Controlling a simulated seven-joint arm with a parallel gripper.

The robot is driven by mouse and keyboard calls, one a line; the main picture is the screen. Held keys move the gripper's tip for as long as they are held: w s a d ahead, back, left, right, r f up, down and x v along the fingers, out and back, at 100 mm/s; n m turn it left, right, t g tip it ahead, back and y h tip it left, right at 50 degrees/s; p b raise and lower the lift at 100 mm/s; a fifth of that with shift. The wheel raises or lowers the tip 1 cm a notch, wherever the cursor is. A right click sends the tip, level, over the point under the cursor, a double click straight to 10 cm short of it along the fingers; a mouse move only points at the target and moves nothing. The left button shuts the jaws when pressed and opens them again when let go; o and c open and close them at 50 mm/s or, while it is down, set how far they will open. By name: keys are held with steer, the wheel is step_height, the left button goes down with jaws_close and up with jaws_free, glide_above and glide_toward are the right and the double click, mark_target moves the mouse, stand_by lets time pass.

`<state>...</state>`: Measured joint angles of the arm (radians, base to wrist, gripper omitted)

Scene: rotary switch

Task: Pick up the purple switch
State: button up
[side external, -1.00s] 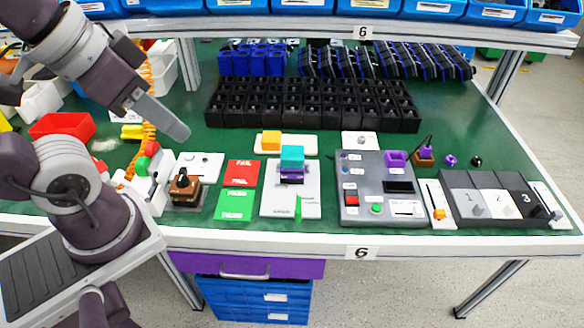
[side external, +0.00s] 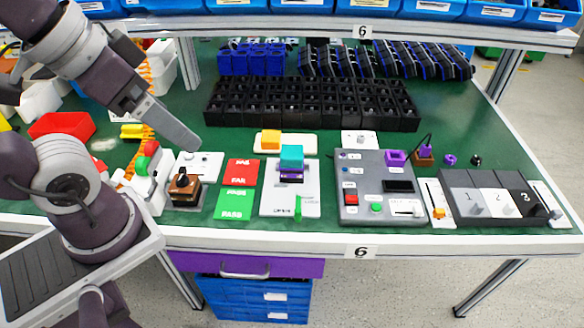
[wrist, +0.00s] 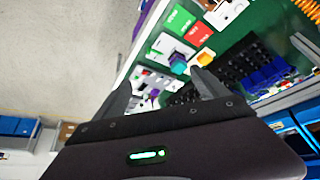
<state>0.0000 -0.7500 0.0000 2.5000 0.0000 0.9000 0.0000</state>
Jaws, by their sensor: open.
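A small round purple switch (side external: 450,160) lies on the green mat at the right, beside a small black one (side external: 476,160). Other purple parts are a square piece (side external: 396,158) on the grey panel and a purple part under a teal block (side external: 292,176). My gripper (side external: 194,145) is above the left part of the table, far left of the small purple switch. In the wrist view my gripper (wrist: 160,82) has its fingers apart with nothing held between them. A purple spot (wrist: 155,92) shows beyond them; I cannot tell which purple piece it is.
The grey panel (side external: 350,215) and a white base (side external: 275,205) stand at the front. Black bins (side external: 310,105) line the back. A numbered block (side external: 500,195) is at the right. A shelf (side external: 250,28) crosses above the table.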

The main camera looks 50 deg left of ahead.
steer(key=n+g, duration=0.5)
steer(key=n, duration=0.2)
glide_above(293, 152)
steer(key=s+d, duration=0.2)
steer(key=s, duration=0.1)
step_height(293, 152, down, 15)
steer(key=w+f, duration=0.1)
steer(key=f, duration=0.2)
steer(key=w+a+f+n, duration=0.1)
steer(key=f, duration=0.2)
steer(key=w+a+f+n, duration=0.1)
steer(key=f, duration=0.3)
steer(key=shift+g, duration=0.3)
steer(key=f, duration=0.7)
steer(key=shift+a+f, duration=0.1)
steer(key=shift+a, duration=0.1)
steer(key=c, duration=1.6)
